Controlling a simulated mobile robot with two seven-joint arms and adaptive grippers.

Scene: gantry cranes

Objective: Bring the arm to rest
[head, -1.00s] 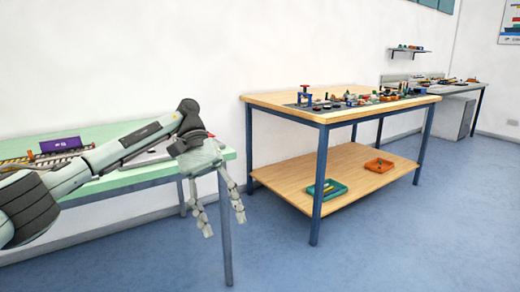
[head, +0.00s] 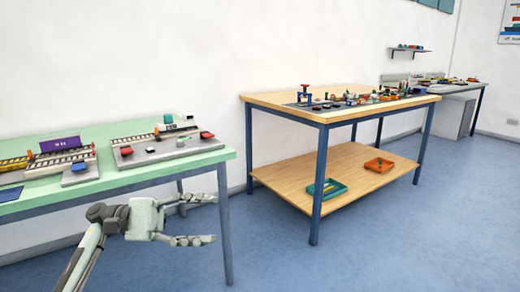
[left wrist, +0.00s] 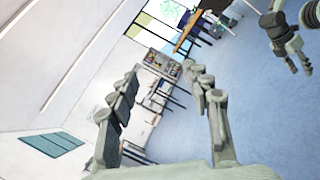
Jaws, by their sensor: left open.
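My left gripper (head: 212,219) is open and empty in the head view. It is low, in front of the green table's front edge, with its fingers pointing right over the blue floor. Its two fingers also stand apart in the left wrist view (left wrist: 165,72), with nothing between them. Its forearm comes in from the bottom left. A grey arm end, apparently my right gripper (left wrist: 285,40), shows at the upper right of the left wrist view.
The green table (head: 150,178) bears a purple container (head: 66,144), rail tracks and a grey board (head: 165,152). A wooden workbench (head: 270,100) with small parts stands to the right. Its lower shelf bears a green tray (head: 326,189) and an orange tray (head: 379,165). Floor in front is clear.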

